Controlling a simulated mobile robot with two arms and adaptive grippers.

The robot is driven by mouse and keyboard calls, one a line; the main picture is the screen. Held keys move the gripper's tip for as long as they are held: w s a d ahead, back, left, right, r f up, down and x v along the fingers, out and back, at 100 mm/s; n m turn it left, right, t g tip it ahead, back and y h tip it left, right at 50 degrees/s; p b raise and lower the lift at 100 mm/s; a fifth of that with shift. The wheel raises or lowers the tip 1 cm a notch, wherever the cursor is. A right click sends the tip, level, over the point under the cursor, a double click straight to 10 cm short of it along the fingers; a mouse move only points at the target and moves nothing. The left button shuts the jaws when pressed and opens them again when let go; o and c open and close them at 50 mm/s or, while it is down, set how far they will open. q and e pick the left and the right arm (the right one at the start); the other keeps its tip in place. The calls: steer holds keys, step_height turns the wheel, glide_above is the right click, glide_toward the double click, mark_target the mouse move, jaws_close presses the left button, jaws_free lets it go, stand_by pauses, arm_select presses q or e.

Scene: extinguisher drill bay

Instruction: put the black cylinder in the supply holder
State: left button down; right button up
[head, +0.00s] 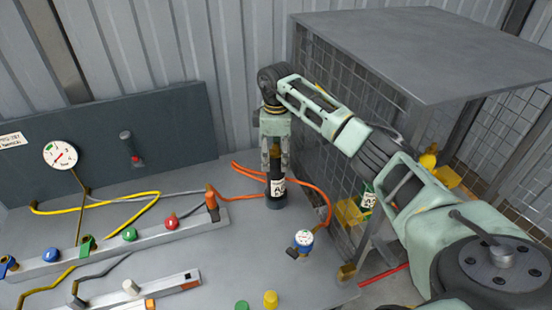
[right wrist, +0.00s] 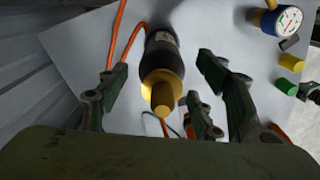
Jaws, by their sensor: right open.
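The black cylinder (head: 277,187) stands upright at the back right of the grey table, with a pale label on its side and a dark base around its foot. In the right wrist view the black cylinder (right wrist: 163,48) shows its brass-coloured top pointing toward the camera. My right gripper (head: 275,150) points down over its upper part. Its fingers are open, on either side of the cylinder. I cannot tell for sure which part is the supply holder; yellow brackets (head: 352,213) hang beside the mesh cage. My left gripper is not in view.
An orange hose (head: 313,188) loops around behind the cylinder. A small blue gauge (head: 304,239) stands to its right in front. A rail with coloured knobs (head: 130,235) lies at left. A green cylinder (head: 368,197) is by the cage (head: 345,90).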

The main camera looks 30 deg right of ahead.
step_height(320, 180, up, 10)
steer(key=b, duration=0.2)
steer(key=shift+f+b, duration=0.15)
steer(key=shift+b, duration=0.25)
steer(key=shift+r, duration=0.55)
